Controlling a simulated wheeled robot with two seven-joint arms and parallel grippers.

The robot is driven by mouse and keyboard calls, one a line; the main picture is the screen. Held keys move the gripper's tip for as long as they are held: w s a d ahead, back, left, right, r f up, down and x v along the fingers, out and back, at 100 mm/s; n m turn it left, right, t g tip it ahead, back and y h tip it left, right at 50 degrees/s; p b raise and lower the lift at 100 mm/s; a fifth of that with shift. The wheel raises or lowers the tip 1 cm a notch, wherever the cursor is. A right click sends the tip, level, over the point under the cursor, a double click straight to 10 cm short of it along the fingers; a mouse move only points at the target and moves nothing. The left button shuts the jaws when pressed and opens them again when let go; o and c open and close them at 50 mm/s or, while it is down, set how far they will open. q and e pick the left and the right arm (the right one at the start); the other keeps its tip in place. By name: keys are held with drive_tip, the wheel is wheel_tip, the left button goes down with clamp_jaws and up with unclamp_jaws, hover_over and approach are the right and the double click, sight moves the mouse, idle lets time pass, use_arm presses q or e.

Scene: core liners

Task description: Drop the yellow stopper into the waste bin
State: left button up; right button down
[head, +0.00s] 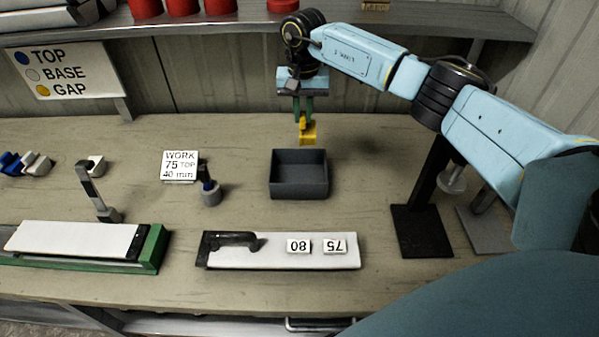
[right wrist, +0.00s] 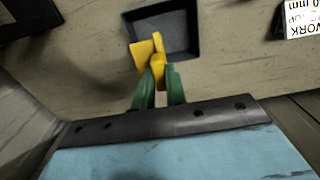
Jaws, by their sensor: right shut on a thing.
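The yellow stopper (head: 308,133) is held up in the air by my right gripper (head: 303,117), which is shut on it. In the head view it appears just above the far rim of the dark grey waste bin (head: 299,191), an open, empty-looking box on the bench. In the right wrist view the stopper (right wrist: 150,52) sits between the green fingertips (right wrist: 159,80) and overlaps the near edge of the bin (right wrist: 185,55). My left gripper is in neither view.
A white board (head: 330,257) with 80 and 75 tags lies in front of the bin. A WORK sign (head: 180,165) and a small grey cylinder on a stand (head: 210,195) are to its left. A dark stand (head: 422,232) is to its right. A green tray (head: 153,250) lies front left.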

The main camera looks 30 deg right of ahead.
sight(302, 130)
drive_tip(key=shift+f+b, duration=0.5)
drive_tip(key=shift+f, duration=0.4)
wheel_tip(302, 130, down, 3)
drive_tip(key=shift+b, duration=0.9)
drive_tip(key=shift+f, duration=0.5)
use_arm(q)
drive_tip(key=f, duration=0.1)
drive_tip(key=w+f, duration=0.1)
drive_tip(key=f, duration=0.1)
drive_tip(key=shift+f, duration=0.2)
use_arm(e)
drive_tip(key=c, duration=1.3)
unclamp_jaws()
drive_tip(key=shift+r, duration=0.1)
drive_tip(key=shift+c, duration=0.2)
use_arm(q)
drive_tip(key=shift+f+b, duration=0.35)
drive_tip(key=shift+b, duration=0.25)
use_arm(e)
wheel_tip(302, 130, up, 13)
drive_tip(key=shift+r, duration=0.15)
